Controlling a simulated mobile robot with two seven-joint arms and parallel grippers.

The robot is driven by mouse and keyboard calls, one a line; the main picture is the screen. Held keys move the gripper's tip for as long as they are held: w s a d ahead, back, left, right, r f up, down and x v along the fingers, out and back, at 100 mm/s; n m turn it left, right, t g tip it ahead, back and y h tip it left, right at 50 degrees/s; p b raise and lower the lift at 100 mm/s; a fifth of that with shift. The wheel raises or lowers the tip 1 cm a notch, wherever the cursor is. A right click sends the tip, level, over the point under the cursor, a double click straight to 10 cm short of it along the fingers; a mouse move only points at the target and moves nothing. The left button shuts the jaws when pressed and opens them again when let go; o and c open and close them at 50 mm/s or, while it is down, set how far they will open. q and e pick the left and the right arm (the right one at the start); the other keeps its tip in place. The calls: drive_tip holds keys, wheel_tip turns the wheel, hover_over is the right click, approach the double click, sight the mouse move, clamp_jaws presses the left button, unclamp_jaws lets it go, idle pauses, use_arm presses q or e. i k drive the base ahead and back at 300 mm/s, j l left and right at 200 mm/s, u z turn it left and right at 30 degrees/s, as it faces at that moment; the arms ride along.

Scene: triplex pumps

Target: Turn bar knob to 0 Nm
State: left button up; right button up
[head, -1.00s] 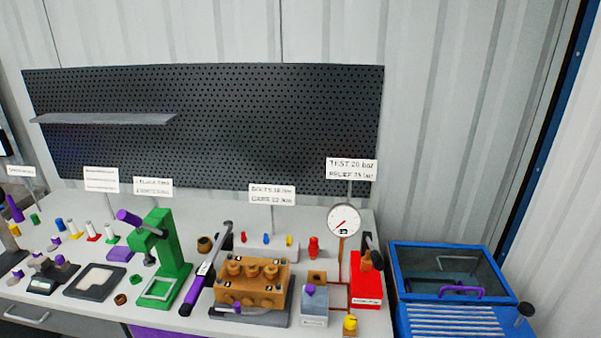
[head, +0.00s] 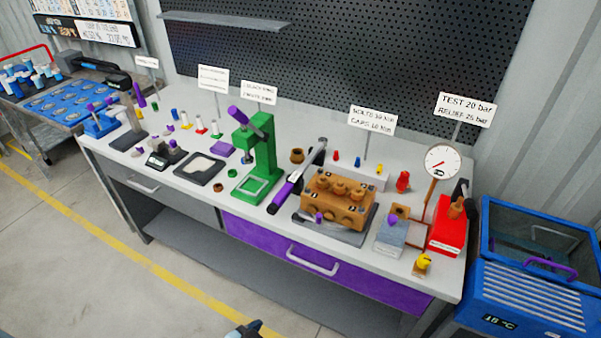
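A long dark bar tool with a light middle section and a purple band (head: 283,192) lies slanted on the workbench (head: 215,203), between the green press and the brown pump block. It looks like a torque wrench. Its near end is dark, and its far end is near the block's back left corner. Any scale or knob marking on it is too small to read. Nothing is gripping it. Neither gripper can be made out. A small dark piece with a blue part pokes in at the bottom edge, and no fingers show on it.
The green press (head: 265,150) stands close left of the bar. The brown pump block (head: 335,205) on its grey plate is close right. A gauge (head: 442,162), a red box (head: 447,232) and a blue bin (head: 530,265) stand farther right. The floor before the bench is clear.

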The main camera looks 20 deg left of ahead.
sight(272, 208)
drive_tip(key=k+j+u, duration=0.1)
drive_tip(key=j, duration=0.2)
drive_tip(key=k+j, duration=0.15)
drive_tip(key=j, duration=0.2)
drive_tip(key=k+j+u, duration=0.15)
drive_tip(key=j, duration=0.2)
drive_tip(key=k+j+u, duration=0.1)
drive_tip(key=j, duration=0.25)
drive_tip(key=k+j, duration=0.1)
drive_tip(key=j, duration=0.25)
drive_tip(key=u, duration=0.05)
